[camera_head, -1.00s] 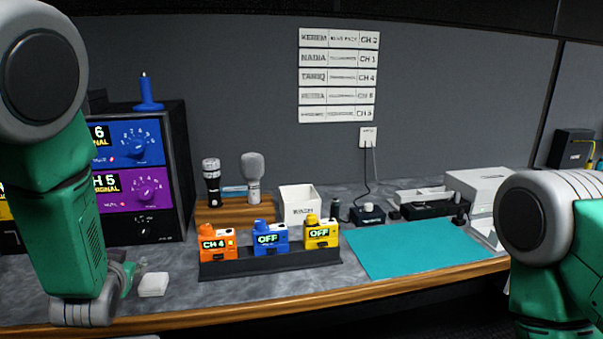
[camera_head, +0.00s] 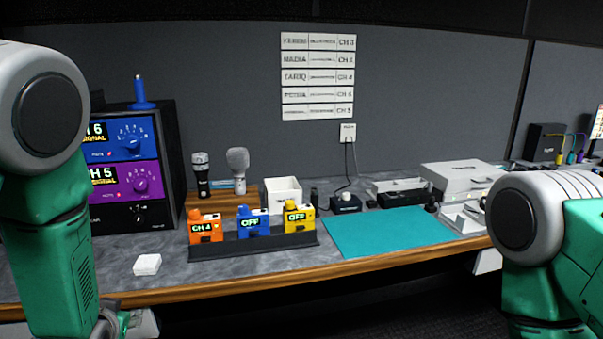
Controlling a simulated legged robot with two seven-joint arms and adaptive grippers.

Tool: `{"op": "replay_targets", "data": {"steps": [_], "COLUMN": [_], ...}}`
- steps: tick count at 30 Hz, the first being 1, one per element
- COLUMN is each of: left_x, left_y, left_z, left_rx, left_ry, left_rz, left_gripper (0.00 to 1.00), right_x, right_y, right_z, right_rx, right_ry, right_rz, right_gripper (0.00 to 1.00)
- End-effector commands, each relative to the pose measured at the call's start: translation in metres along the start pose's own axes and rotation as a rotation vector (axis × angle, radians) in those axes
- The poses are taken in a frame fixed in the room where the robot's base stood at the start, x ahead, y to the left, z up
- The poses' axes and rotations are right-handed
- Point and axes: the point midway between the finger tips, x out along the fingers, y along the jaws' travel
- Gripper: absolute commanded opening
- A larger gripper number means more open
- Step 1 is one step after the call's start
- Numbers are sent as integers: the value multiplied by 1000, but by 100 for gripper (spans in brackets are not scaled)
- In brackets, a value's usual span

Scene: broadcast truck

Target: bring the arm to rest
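My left arm (camera_head: 48,235) hangs down along the left edge, with its round grey joint at the top. A small grey part of it shows at the bottom edge, but I make out no gripper fingers there. My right arm (camera_head: 545,235) enters at the right edge and runs down out of the picture. Neither gripper can be made out.
The counter holds a dark rack (camera_head: 252,244) with orange, blue and yellow packs, a small white block (camera_head: 147,264), a teal mat (camera_head: 395,232), a white bin (camera_head: 282,194) and two microphones. A rack of signal units (camera_head: 122,170) stands at left. The mat is bare.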

Motion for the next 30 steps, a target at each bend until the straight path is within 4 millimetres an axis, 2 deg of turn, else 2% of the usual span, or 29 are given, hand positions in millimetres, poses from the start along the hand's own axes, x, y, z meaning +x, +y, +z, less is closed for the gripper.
{"op": "replay_targets", "data": {"steps": [1, 5, 8, 11, 13, 15, 18, 21, 24, 30], "left_x": [-3, -12, -27, -55, -82, -109, -143, -167, -179, -182], "left_y": [5, 20, 34, 52, 64, 73, 82, 87, 89, 90], "left_z": [17, 66, 114, 176, 218, 254, 290, 311, 321, 322], "left_rx": [3, 10, 15, 23, 26, 29, 31, 32, 32, 32], "left_ry": [-37, -145, -256, -406, -519, -620, -737, -812, -849, -855], "left_rz": [15, 61, 108, 172, 219, 260, 308, 339, 355, 357], "left_gripper": [46, 46, 46, 46, 46, 46, 46, 46, 46, 46], "right_x": [0, 0, 0, 0, 0, 0, 0, 0, 0, 0], "right_y": [0, 0, 0, 0, 0, 0, 0, 0, 0, 0], "right_z": [0, 1, 1, 1, 1, 1, 1, 1, 1, 1], "right_rx": [0, 0, 0, 0, 0, 0, 0, 0, 0, 0], "right_ry": [-1, -1, -1, -2, -1, -1, -1, -1, -1, -1], "right_rz": [0, 0, 0, 0, 0, 0, 0, 0, 0, 0], "right_gripper": [40, 40, 40, 40, 40, 40, 40, 40, 40, 40]}}
